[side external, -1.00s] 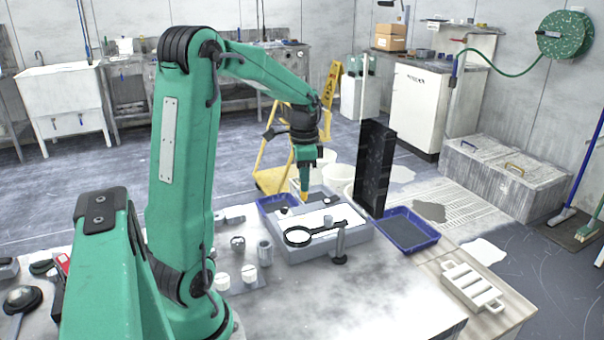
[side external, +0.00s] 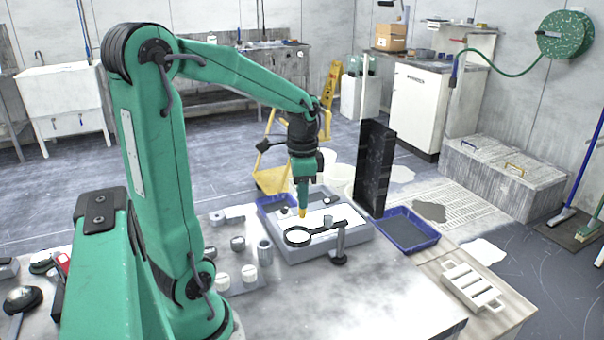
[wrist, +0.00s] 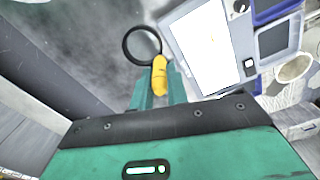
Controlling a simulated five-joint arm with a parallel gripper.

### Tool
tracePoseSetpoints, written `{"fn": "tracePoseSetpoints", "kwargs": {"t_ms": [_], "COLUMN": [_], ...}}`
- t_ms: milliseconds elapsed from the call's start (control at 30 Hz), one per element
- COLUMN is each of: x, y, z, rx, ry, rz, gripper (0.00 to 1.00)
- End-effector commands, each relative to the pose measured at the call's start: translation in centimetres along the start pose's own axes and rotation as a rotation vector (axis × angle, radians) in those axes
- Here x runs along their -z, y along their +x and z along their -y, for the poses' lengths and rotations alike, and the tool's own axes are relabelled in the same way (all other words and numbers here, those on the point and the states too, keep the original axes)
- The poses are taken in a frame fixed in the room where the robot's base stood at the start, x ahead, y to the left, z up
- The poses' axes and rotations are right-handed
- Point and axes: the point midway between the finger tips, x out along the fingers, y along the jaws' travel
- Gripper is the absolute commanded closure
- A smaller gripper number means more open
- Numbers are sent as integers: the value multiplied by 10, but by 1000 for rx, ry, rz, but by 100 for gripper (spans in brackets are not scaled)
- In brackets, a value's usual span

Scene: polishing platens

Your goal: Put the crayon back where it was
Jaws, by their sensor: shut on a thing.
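A yellow-orange crayon (side external: 302,212) is held point down between the fingers of my gripper (side external: 302,204). In the side external view it is over the near left part of a grey box with a bright white top (side external: 326,218). In the wrist view the crayon (wrist: 159,78) lies between the green fingers of my gripper (wrist: 158,92), with the white top (wrist: 213,45) to its right. My gripper is shut on the crayon. I cannot tell whether its tip touches anything.
A black-rimmed magnifier (side external: 298,237) on a stand is close in front of the crayon. A tall black block (side external: 375,168) and a blue tray (side external: 436,238) stand to the right. Small cylinders (side external: 249,273) stand to the left. The front of the bench is clear.

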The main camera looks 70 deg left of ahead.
Motion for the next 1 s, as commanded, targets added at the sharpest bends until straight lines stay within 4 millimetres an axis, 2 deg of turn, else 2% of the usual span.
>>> {"fn": "tracePoseSetpoints", "kwargs": {"t_ms": [33,200,400,700,1000], "x": [-3,-16,-28,-33,-38], "y": [-1,0,4,6,13], "z": [-12,-44,-69,-79,-70], "rx": [2,2,1,0,-2], "ry": [4,4,1,0,-4], "rz": [-2,-2,-1,0,2], "gripper": [100,100,100,100,100]}}
